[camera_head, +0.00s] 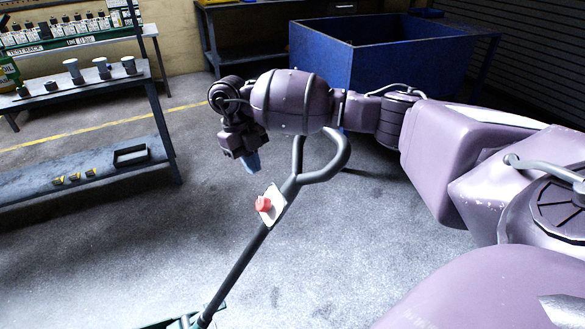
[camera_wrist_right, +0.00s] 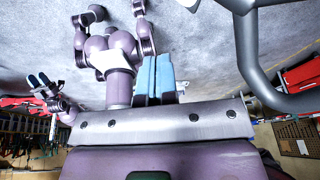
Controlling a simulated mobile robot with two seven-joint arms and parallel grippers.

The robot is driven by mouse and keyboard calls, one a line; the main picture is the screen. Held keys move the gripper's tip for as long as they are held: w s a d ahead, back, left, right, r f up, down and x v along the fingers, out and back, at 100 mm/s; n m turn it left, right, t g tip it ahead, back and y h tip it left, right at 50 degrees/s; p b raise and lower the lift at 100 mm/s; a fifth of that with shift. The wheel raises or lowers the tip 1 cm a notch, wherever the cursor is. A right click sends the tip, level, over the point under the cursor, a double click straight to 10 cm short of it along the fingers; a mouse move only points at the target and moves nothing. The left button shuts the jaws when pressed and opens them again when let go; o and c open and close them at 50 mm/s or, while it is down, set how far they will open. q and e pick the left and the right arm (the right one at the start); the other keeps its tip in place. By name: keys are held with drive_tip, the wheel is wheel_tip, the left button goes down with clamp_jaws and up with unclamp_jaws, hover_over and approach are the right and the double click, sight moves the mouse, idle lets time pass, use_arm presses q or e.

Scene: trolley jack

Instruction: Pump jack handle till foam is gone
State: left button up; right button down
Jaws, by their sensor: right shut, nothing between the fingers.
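The jack handle (camera_head: 248,262) is a long dark pole slanting up from the bottom edge to a grey looped grip (camera_head: 340,160). A white plate with a red knob (camera_head: 263,203) sits on the pole. Only a green edge of the jack (camera_head: 160,324) shows at the bottom. My right gripper (camera_head: 252,163) has its blue fingers closed and empty, left of the grip and above the knob. In the right wrist view its fingers (camera_wrist_right: 155,78) are together, with the grey grip (camera_wrist_right: 250,50) apart to the right. My left gripper (camera_wrist_right: 39,80) is small at the left there. No foam is visible.
A blue bin (camera_head: 350,68) stands behind my right arm. A metal shelf (camera_head: 90,75) with cups and a small black tray (camera_head: 131,155) is at the left. Grey floor around the pole is clear.

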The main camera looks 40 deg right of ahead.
drive_tip(key=w+d+r+m+h, duration=0.1)
drive_tip(key=d+r+h, duration=0.1)
drive_tip(key=d+r, duration=0.2)
drive_tip(key=shift+w+d+r, duration=0.2)
drive_tip(key=shift+d+r, duration=0.1)
drive_tip(key=shift+r, duration=0.4)
approach(294, 181)
drive_tip(key=f, duration=0.1)
drive_tip(key=s+a+f, duration=0.1)
drive_tip(key=s+f, duration=0.1)
drive_tip(key=shift+a+f, duration=0.2)
drive_tip(key=shift+a, duration=0.1)
drive_tip(key=shift+d+f+b, duration=0.4)
drive_tip(key=shift+d+f, duration=0.95)
drive_tip(key=shift+d, duration=0.1)
